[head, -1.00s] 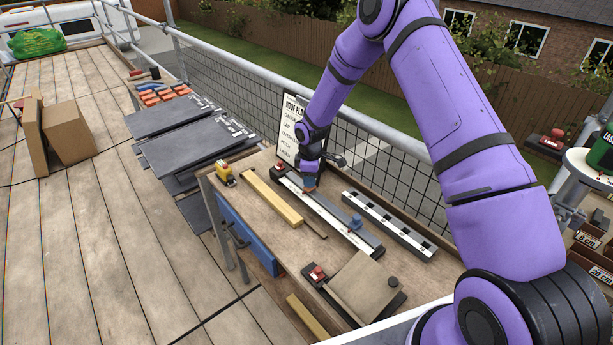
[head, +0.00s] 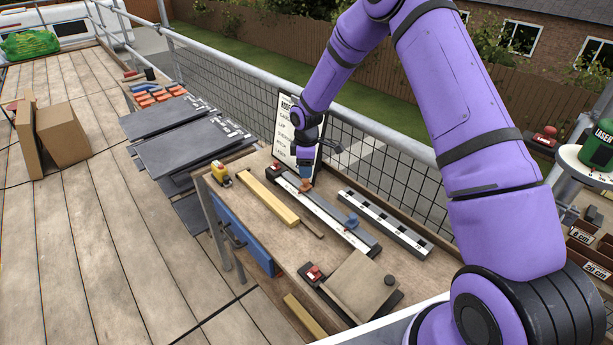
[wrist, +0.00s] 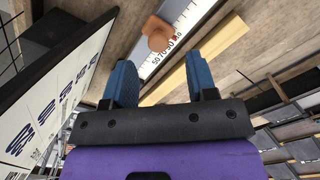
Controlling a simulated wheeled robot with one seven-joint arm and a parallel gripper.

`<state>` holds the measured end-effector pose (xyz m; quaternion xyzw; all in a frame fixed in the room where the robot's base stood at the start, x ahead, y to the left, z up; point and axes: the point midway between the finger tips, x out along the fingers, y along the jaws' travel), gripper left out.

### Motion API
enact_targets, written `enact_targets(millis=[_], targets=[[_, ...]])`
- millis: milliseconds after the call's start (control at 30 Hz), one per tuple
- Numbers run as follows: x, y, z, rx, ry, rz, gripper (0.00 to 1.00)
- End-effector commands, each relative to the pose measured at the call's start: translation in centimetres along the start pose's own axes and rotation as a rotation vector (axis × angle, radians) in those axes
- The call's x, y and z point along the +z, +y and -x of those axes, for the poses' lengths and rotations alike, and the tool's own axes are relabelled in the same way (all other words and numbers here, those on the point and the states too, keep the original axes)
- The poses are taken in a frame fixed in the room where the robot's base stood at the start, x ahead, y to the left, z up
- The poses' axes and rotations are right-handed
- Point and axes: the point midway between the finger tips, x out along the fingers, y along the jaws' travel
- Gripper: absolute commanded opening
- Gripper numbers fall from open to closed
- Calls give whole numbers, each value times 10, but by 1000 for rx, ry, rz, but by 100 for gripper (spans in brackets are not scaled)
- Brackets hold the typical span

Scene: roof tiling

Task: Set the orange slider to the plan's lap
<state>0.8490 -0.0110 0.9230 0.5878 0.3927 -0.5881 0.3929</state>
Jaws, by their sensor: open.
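The orange slider (head: 306,187) sits on a long rail with a white scale strip (head: 330,217), near its far end. In the wrist view the orange slider (wrist: 157,33) is beside printed scale numbers, ahead of the fingertips. My gripper (head: 304,174) is open and empty, just above the slider and apparently clear of it. Its two blue fingers also show in the wrist view (wrist: 161,72), with nothing between them. The roof plan board (head: 290,132) stands behind the rail, partly hidden by my arm. It lists lines such as lap, but I cannot read the values.
A blue slider (head: 351,221) sits nearer on the same rail. A slotted grey rail (head: 388,226) lies to the right and a yellow bar (head: 268,197) to the left. A yellow tool (head: 220,173) stands at the bench's left end. The mesh guardrail runs close behind.

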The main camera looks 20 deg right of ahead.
Motion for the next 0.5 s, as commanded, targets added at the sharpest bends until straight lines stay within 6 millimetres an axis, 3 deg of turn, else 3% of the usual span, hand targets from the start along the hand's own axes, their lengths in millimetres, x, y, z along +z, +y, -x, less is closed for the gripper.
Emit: enact_targets(millis=[200,500], targets=[[1,0,39,0,0,-2,52],[1,-1,58,-2,-1,0,52]])
